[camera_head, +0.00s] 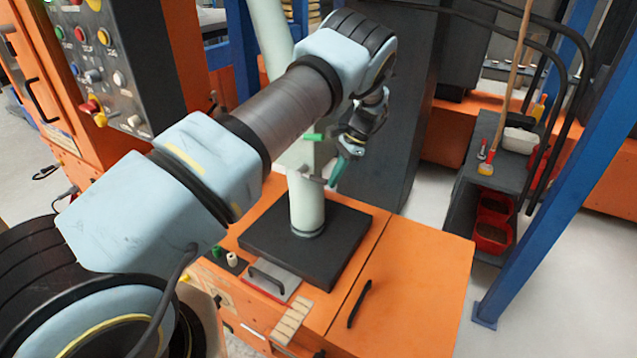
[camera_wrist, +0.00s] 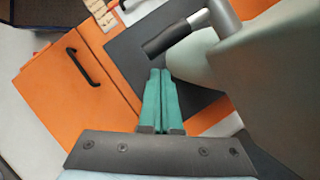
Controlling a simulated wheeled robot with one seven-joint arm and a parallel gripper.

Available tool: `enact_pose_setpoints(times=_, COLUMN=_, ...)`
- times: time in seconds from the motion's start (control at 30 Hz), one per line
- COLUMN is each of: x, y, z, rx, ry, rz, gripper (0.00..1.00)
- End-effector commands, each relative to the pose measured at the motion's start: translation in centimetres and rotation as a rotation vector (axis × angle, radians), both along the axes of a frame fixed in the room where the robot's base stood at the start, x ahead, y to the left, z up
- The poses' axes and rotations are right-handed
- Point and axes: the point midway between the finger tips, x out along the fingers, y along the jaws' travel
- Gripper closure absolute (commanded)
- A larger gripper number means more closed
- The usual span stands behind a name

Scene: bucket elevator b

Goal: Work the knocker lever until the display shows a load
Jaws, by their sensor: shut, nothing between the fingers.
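The knocker lever shows in the wrist view as a silver arm with a black grip (camera_wrist: 172,38), mounted at the pale green pipe (camera_wrist: 262,75). In the head view the pipe (camera_head: 307,205) rises from a black base plate, and the lever is small and partly hidden by my arm. My gripper (camera_head: 335,183) has teal fingers and hangs beside the pipe. In the wrist view my gripper (camera_wrist: 159,75) is shut and empty, its tips just below the black grip in the picture. I cannot tell whether they touch it. No readable display is in view.
The pipe stands on a black plate (camera_head: 345,240) on an orange cabinet (camera_head: 425,290) with black handles. A control panel (camera_head: 100,60) with coloured buttons is at left. A dark shelf (camera_head: 490,150) and a blue post (camera_head: 545,180) stand at right. Pale floor is free between cabinet and shelf.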

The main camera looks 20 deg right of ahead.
Motion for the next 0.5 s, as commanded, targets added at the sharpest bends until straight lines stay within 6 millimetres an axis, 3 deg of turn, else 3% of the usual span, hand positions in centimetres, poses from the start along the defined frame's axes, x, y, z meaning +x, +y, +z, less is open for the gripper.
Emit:
enact_pose_setpoints(times=0.27, x=0.1, y=-0.6, z=1.2, rx=0.0, ry=-0.003, rz=-0.001, gripper=1.0)
enact_pose_setpoints(times=0.5, x=0.1, y=-2.6, z=5.2, rx=-0.003, ry=-0.004, rz=-0.001, gripper=1.0)
